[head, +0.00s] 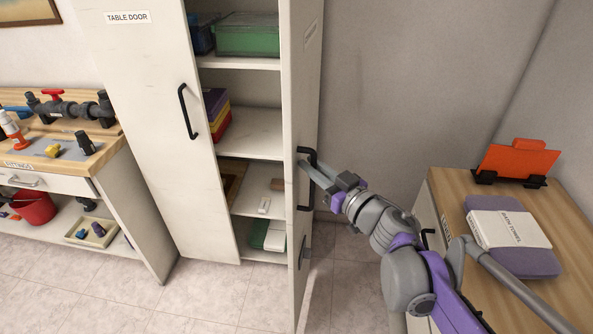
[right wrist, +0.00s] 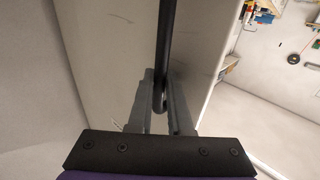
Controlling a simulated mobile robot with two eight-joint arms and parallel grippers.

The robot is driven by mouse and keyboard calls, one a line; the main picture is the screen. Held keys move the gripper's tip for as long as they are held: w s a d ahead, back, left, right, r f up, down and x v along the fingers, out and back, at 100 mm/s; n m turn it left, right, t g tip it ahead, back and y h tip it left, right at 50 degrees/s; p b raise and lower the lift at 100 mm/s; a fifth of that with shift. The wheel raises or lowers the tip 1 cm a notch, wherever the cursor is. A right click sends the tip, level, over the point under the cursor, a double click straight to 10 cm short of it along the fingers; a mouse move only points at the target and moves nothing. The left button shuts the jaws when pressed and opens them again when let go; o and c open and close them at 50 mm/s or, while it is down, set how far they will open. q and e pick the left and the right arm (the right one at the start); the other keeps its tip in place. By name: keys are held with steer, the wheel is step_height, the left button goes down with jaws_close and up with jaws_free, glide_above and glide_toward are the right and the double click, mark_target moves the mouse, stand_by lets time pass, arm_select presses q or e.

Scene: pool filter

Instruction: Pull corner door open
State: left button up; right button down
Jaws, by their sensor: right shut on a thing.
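A tall white cabinet stands in the middle of the head view. Its right-hand door, the corner door (head: 303,80), stands swung open, seen nearly edge-on, with a partly visible label near its top. My right gripper (head: 308,168) is shut on the black corner door handle (head: 313,155). In the right wrist view the dark handle bar (right wrist: 167,50) runs between the two grey fingers of the gripper (right wrist: 160,100). The left-hand door (head: 150,110), labelled TABLE DOOR, has its own black handle (head: 186,112) and covers the cabinet's left part. My left gripper is not in view.
Cabinet shelves hold a green bin (head: 247,35) and a stack of coloured items (head: 215,110). A wooden-topped unit (head: 560,290) with a purple bundle (head: 510,235) and orange object (head: 520,160) stands at right. A workbench (head: 100,155) is at left. Tiled floor (head: 205,295) is clear in front.

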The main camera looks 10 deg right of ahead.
steer(key=shift+s+d+f+n+g+y, duration=0.15)
steer(key=shift+d+n+y, duration=0.1)
steer(key=shift+d, duration=0.25)
steer(key=shift+s+d+f+n+g+y, duration=0.1)
steer(key=shift+d+n+g+y, duration=0.15)
steer(key=shift+d, duration=0.25)
steer(key=shift+s+d+f+n+g+y, duration=0.15)
steer(key=shift+d+y, duration=0.15)
steer(key=shift+d, duration=0.2)
steer(key=c, duration=1.2)
jaws_free()
steer(key=shift+o, duration=0.2)
steer(key=v, duration=1)
steer(key=shift+s+d+p, duration=0.15)
steer(key=shift+s+p, duration=0.15)
steer(key=shift+w, duration=0.1)
